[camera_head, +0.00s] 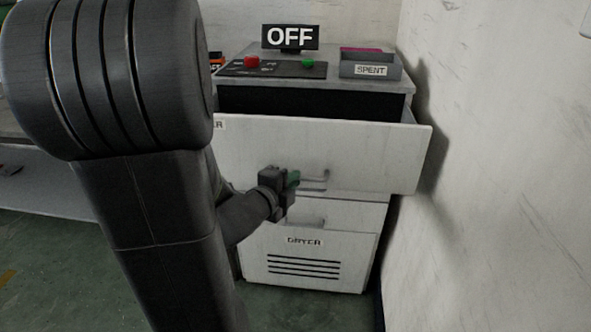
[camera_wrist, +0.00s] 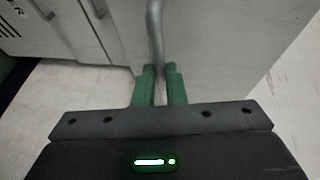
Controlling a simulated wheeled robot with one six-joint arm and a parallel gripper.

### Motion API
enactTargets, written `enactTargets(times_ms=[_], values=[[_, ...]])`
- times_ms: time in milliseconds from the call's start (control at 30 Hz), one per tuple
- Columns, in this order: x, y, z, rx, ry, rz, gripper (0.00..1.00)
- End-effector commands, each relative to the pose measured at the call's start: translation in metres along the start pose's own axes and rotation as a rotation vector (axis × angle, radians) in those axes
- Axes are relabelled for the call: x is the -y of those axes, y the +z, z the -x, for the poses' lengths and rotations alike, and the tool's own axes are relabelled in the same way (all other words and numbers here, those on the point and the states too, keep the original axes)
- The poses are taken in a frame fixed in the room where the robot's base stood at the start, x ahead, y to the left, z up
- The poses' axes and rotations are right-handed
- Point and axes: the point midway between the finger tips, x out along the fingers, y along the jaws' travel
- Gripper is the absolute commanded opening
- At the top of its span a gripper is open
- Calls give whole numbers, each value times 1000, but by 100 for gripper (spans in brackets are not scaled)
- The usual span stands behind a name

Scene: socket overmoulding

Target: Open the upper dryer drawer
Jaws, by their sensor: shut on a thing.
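The upper dryer drawer (camera_head: 370,152) is white and stands pulled out from the cabinet, with its dark inside showing behind the front panel. Its metal bar handle (camera_head: 315,180) is on the front. My gripper (camera_head: 294,180) has green fingers and is shut on this handle. In the wrist view the handle bar (camera_wrist: 155,35) runs down between the green fingertips of my gripper (camera_wrist: 160,70). The dryer cabinet (camera_head: 308,262) has a "DRYER" label and dark vent slots. My arm hides the left part of the drawer front.
A lower drawer (camera_head: 345,215) with its own handle is shut below. On top are an "OFF" sign (camera_head: 290,37), a control panel with a red button (camera_head: 251,61) and a green button (camera_head: 307,63), and a "SPENT" tray (camera_head: 370,70). A wall (camera_head: 500,160) stands close on the right.

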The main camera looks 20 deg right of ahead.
Motion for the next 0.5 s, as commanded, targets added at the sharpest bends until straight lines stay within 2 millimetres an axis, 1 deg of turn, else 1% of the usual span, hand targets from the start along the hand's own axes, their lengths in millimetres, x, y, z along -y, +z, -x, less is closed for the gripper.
enactTargets(times_ms=[33, 200, 300, 500], values=[[-3, -4, 10, 3, 1, 0, 0], [-8, -14, 35, 2, 2, 0, 0], [-10, -18, 44, 2, 2, 0, 0], [-13, -22, 54, 0, 2, -1, 0]])
